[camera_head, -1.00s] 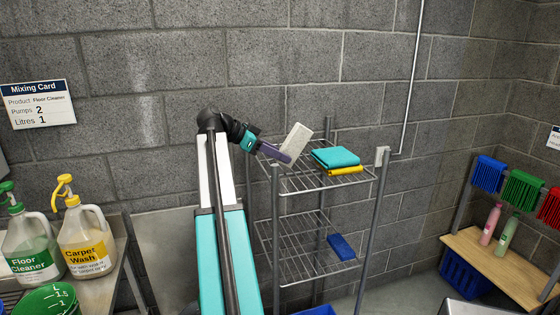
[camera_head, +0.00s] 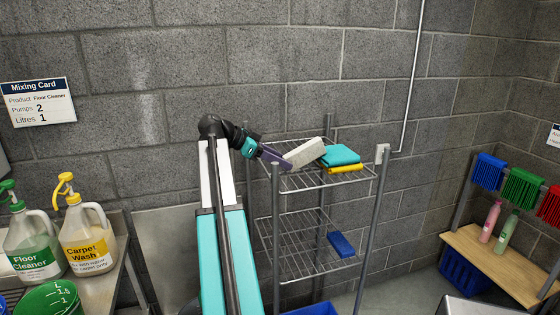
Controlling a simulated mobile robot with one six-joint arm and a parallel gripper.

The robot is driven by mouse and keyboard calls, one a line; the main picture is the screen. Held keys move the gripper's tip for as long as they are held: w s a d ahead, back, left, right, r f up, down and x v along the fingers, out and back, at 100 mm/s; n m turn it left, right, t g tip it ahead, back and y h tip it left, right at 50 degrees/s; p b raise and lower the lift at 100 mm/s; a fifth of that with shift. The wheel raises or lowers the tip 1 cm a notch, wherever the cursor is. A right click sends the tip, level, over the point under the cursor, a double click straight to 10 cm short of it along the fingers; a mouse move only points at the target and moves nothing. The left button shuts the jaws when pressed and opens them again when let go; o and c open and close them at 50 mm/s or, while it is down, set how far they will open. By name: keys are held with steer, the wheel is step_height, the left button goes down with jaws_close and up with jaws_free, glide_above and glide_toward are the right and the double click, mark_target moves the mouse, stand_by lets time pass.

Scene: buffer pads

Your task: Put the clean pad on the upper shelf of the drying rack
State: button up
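The clean pad is a pale grey-white block (camera_head: 305,152) at the end of my gripper (camera_head: 281,160). It is tilted over the upper shelf (camera_head: 310,180) of the metal drying rack (camera_head: 375,207). Its right end is close to the folded teal and yellow cloths; I cannot tell whether it touches them or the shelf. My purple gripper fingers meet the pad's left end, and I cannot see a gap between them and it. The far side of the grip is hidden.
A teal cloth (camera_head: 340,155) and a yellow cloth (camera_head: 346,168) lie at the upper shelf's right. A blue pad (camera_head: 341,244) lies on the lower shelf. Jugs (camera_head: 88,238) stand at the left. A wooden bench (camera_head: 497,262) with bottles is at the right.

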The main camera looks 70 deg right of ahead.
steer(key=shift+r, duration=0.15)
steer(key=shift+w+a+r, duration=0.2)
steer(key=shift+w+a, duration=0.05)
steer(key=shift+w, duration=0.15)
steer(key=b+v, duration=0.4)
steer(key=v, duration=0.7)
stand_by(0.4)
